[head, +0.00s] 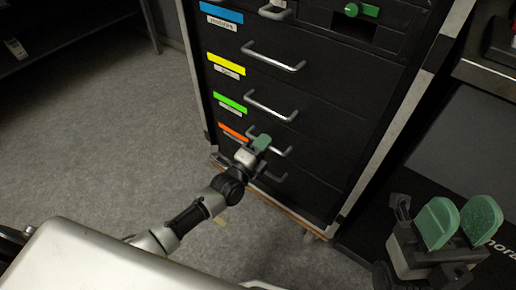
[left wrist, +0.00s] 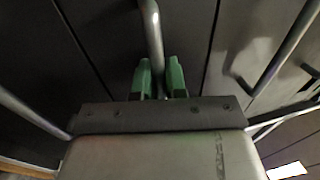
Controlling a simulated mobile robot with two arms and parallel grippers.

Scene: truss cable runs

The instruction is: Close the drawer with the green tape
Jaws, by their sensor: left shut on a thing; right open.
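The green-taped drawer front (head: 315,124) is on the black cabinet, with green tape (head: 230,103) at its left and a silver bar handle (head: 270,107). It looks about flush with its neighbours, but I cannot tell exactly. My left gripper (head: 262,143) is lower, at the orange-taped drawer's handle (head: 283,151). In the left wrist view its green fingers (left wrist: 160,80) are shut around a silver bar (left wrist: 152,30), which appears to be that handle. My right gripper (head: 459,222) is open and empty at the lower right, away from the cabinet.
Yellow (head: 226,64), blue (head: 221,12) and orange tape (head: 233,132) mark other drawers. A green knob (head: 369,11) is at the cabinet's top right. A dark bench (head: 483,72) stands to the right. Grey floor (head: 110,120) on the left is clear.

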